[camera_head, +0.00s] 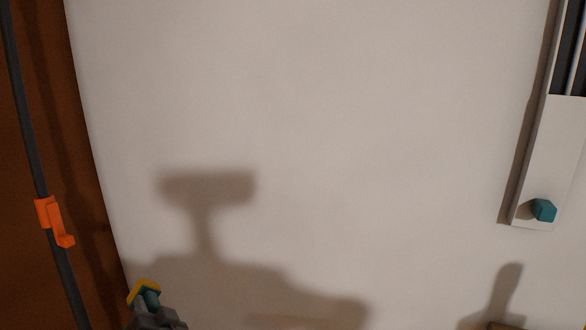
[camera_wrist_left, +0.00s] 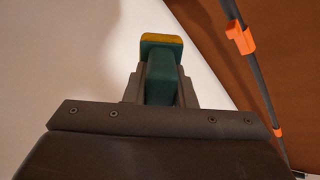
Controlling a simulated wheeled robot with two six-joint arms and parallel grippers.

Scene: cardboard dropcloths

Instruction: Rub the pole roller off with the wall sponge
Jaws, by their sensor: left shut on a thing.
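My left gripper (camera_head: 152,312) is at the bottom left of the head view. It is shut on the wall sponge (camera_head: 145,287), a teal block with a yellow face. In the left wrist view the sponge (camera_wrist_left: 161,68) stands up between the grey fingers, its yellow end outermost and touching nothing that I can see. I cannot make out a roller head of the pole roller in either view. My right gripper cannot be made out.
A dark pole (camera_head: 22,130) with an orange clip (camera_head: 54,222) runs down the left, before a brown surface (camera_head: 20,270). A pale sheet (camera_head: 330,110) fills the middle. A grey panel (camera_head: 553,160) with a teal knob (camera_head: 543,210) is at upper right. A dark sliver at bottom right is unclear.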

